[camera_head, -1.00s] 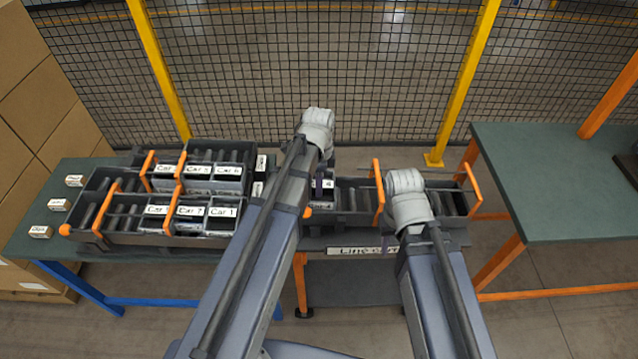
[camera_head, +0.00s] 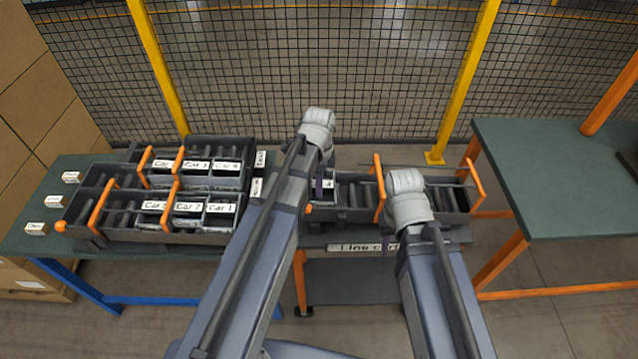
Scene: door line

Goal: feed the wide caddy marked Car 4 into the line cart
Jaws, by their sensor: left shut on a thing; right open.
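My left gripper (camera_head: 319,186) reaches down over the line cart and is mostly hidden below its pale wrist. It is shut on a caddy whose white label (camera_head: 328,184) shows only a "4"; my arm covers the rest of it. This caddy is at the left end of the cart's channel; whether it touches the channel floor is hidden. The line cart (camera_head: 362,247) has a dark channel with orange guides. My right gripper (camera_head: 408,205) is over the right part of the channel, open, its fingers hidden under its wrist.
A dark two-lane rack (camera_head: 150,236) with orange bars holds several labelled caddies on the green table (camera_head: 18,243) at left. Small tags lie on that table's left side. Another green table (camera_head: 560,190) stands at right, bare in front. A mesh fence (camera_head: 330,60) is behind.

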